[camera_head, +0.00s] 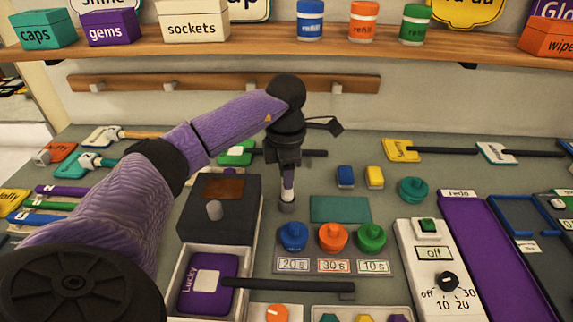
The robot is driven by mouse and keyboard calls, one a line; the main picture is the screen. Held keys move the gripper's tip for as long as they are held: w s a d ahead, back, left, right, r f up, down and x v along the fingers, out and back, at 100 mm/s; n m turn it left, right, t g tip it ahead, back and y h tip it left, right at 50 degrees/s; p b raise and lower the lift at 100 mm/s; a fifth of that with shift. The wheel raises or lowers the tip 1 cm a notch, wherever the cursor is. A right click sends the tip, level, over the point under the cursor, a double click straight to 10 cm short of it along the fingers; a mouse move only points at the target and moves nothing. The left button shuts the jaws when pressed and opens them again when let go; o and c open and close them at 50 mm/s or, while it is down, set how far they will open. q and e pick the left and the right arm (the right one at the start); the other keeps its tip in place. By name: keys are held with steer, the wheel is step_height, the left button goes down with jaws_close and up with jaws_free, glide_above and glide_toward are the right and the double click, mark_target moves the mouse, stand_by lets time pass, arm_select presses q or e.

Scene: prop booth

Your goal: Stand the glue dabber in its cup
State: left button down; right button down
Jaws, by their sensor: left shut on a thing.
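My left gripper (287,168) points down over the middle of the workbench. It is shut on the glue dabber (288,185), a thin upright stick with a pale and purplish body showing below the fingers. The dabber's upper part is hidden by the gripper. A small grey cup (286,206) is directly under the dabber. The dabber's lower end meets the cup's mouth in this view; I cannot tell how deep it sits inside or whether it touches the bottom. My right gripper is not in view.
A dark box with a knob (214,210) stands left of the cup. A teal mat (340,209) lies to its right, with blue, orange and green knobs (332,237) in front. A purple "Lucky" paddle (208,284) lies in a white tray. A timer box (437,270) is at right.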

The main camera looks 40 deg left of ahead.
arm_select(q)
steer(key=shift+f, duration=0.3)
steer(key=shift+f+b, duration=0.4)
steer(key=shift+f, duration=0.15)
stand_by(0.6)
steer(key=shift+f, duration=0.35)
stand_by(0.5)
steer(key=shift+f, duration=0.1)
stand_by(0.8)
steer(key=shift+c, duration=0.7)
jaws_free()
